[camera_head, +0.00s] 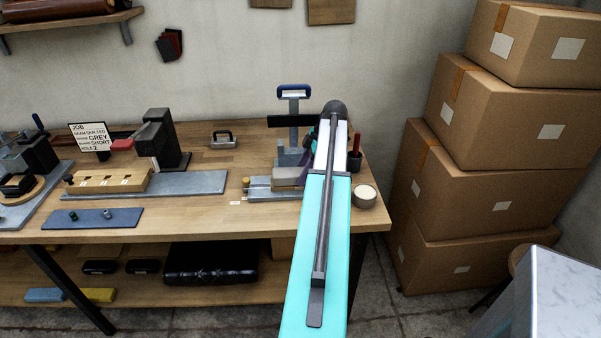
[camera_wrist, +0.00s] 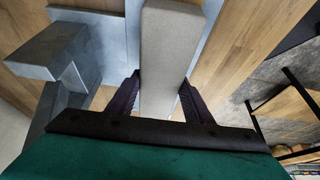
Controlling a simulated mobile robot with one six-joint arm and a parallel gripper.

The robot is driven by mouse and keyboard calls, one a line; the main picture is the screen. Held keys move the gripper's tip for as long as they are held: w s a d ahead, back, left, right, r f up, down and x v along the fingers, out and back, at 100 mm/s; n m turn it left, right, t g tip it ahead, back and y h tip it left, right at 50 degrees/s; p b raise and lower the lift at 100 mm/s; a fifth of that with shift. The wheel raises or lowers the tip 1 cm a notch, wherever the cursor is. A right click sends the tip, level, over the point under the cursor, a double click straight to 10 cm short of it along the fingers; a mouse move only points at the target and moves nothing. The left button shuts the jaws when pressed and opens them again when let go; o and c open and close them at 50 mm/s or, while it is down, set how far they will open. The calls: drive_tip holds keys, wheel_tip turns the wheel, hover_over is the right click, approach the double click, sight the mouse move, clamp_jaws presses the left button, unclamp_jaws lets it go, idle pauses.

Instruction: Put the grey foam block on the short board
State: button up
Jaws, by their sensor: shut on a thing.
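The grey foam block (camera_wrist: 165,50) is a long pale grey bar between the two dark fingers of my gripper (camera_wrist: 158,97) in the wrist view. My gripper is shut on it. In the head view the block (camera_head: 285,175) shows beside my arm, in front of the press at the bench's right end. It is over or on a flat grey metal plate (camera_head: 262,194); I cannot tell whether it touches. My gripper (camera_head: 303,168) is mostly hidden behind my arm there. I cannot clearly make out the short board; it may be hidden beneath the block or my arm.
The press (camera_head: 293,125) with a blue handle stands just behind the block. A round cup (camera_head: 364,196) and a dark pot with red-handled tools (camera_head: 355,158) are close on the right. A wooden holed block (camera_head: 108,181) and job card (camera_head: 90,138) are left. Stacked cartons (camera_head: 480,150) stand right.

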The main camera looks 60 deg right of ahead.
drive_tip(key=shift+f, duration=0.15)
drive_tip(key=o, duration=1.1)
drive_tip(key=shift+r, duration=0.2)
drive_tip(key=b+v, duration=0.2)
drive_tip(key=v, duration=0.9)
drive_tip(key=shift+s+d, duration=0.1)
drive_tip(key=shift+s+r, duration=0.15)
drive_tip(key=shift+r, duration=0.25)
